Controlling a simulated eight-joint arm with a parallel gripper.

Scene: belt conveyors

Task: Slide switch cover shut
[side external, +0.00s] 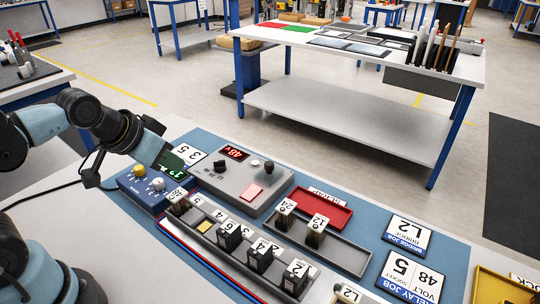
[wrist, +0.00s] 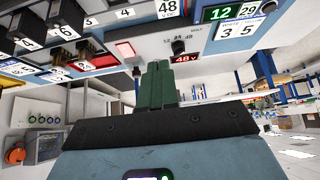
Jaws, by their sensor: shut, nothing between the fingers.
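A grey control box (side external: 238,180) with a red 48 V display (side external: 234,153) stands on the blue mat. The red square (wrist: 124,49) and knob (wrist: 178,46) also show in the wrist view, which is upside down. My gripper (side external: 171,160) is shut and empty, near the box's left end; its green fingers (wrist: 157,68) show in the wrist view.
A blue meter box (side external: 148,188) stands just left, close under my gripper. In front, a rail holds several numbered black blocks (side external: 229,237). A red scrap tray (side external: 320,210) and a grey tray (side external: 345,255) lie to the right. Job cards (side external: 408,234) lie farther right.

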